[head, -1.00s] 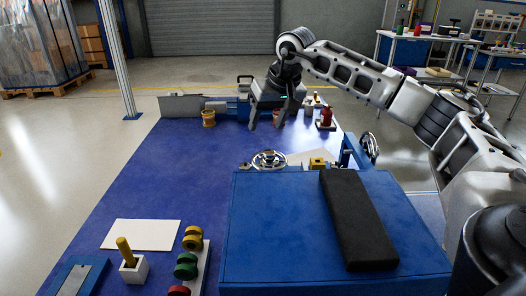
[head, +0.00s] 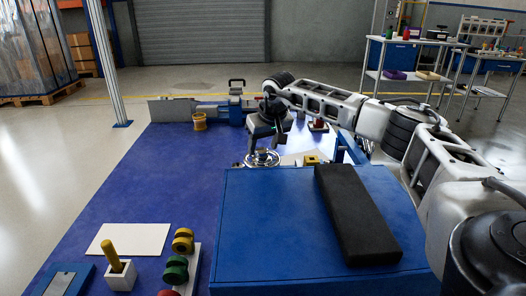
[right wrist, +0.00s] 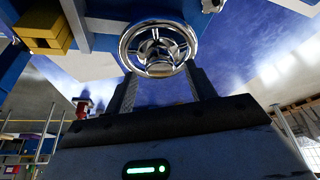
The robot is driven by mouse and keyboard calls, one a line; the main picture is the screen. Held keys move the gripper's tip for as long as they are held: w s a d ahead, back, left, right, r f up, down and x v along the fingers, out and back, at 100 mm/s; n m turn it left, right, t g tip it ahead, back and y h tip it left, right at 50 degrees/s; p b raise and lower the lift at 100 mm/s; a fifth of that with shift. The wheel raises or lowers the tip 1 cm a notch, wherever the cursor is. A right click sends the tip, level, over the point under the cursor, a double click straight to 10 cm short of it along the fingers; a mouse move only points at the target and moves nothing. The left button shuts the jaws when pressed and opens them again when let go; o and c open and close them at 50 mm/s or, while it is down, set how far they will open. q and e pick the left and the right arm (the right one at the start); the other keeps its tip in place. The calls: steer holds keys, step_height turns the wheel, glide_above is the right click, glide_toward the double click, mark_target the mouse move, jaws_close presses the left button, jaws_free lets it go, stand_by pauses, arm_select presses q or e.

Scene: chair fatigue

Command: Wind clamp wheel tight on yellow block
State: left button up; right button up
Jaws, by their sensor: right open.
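The chrome clamp wheel (head: 262,159) is just behind the blue box in the head view. It also shows large at the top middle of the right wrist view (right wrist: 157,50). The yellow block (head: 311,159) sits to the right of the wheel in the head view and at the top left of the right wrist view (right wrist: 42,28). My right gripper (head: 267,142) is open and empty, close above and behind the wheel. In the right wrist view its two fingers (right wrist: 164,78) point at the wheel's near rim. I cannot tell whether they touch it. My left gripper is not in view.
A large blue box (head: 270,240) with a black pad (head: 355,215) on it fills the front. A blue vise-like fixture (head: 225,108) and an orange spool (head: 199,121) stand at the back. Coloured rollers (head: 176,268) lie front left. The blue tabletop at left is mostly clear.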

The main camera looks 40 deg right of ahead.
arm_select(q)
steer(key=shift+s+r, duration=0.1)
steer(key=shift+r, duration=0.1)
arm_select(e)
steer(key=shift+w+f, duration=0.25)
steer(key=shift+f, duration=0.3)
steer(key=c, duration=1)
arm_select(q)
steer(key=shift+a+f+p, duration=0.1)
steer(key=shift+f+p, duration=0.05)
steer(key=shift+p, duration=0.3)
arm_select(e)
steer(key=shift+o, duration=0.2)
steer(key=shift+r+m, duration=0.15)
steer(key=shift+m, duration=0.15)
